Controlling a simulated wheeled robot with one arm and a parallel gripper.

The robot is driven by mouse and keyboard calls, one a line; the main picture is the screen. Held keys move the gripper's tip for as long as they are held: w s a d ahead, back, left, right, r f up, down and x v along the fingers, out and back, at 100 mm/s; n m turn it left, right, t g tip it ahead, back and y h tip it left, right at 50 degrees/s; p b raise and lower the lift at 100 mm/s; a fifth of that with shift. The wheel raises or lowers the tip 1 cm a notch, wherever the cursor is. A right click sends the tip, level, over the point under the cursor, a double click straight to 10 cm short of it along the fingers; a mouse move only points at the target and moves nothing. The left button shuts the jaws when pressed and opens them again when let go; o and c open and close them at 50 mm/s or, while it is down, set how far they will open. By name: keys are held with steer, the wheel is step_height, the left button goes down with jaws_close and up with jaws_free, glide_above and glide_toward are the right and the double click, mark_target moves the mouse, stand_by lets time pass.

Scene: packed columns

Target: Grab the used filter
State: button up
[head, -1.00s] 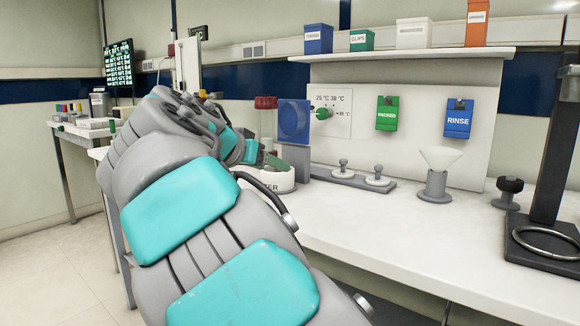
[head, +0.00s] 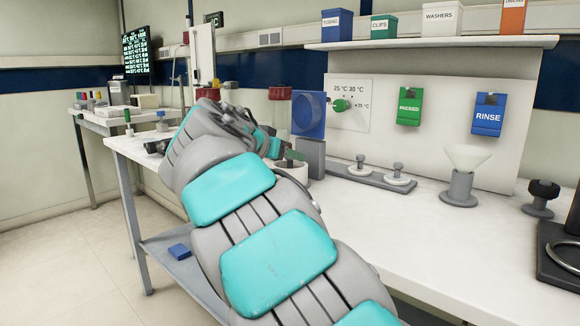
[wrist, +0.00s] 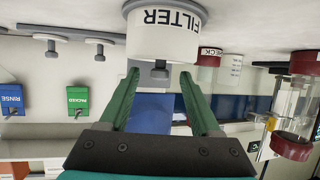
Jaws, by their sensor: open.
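A white round housing labelled FILTER (wrist: 165,35) sits at the top of the wrist view, upside down there, with a short grey knob on its near side. In the head view the housing (head: 294,171) is mostly hidden behind my arm. No separate used filter can be made out; whether one is inside the housing I cannot tell. My gripper (wrist: 159,74) has two green fingers, spread apart and empty. Their tips are close to the housing, on either side of the knob in the picture; I cannot tell whether they touch. The gripper (head: 291,156) also shows partly in the head view.
A blue square unit (head: 309,115) stands behind the housing. Glass columns with red caps (wrist: 303,100) are close on the right in the wrist view. A grey rail with two round weights (head: 378,177) and a funnel on a stand (head: 462,185) are to the right. The front worktop is clear.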

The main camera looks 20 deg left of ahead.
jaws_close()
stand_by(0.5)
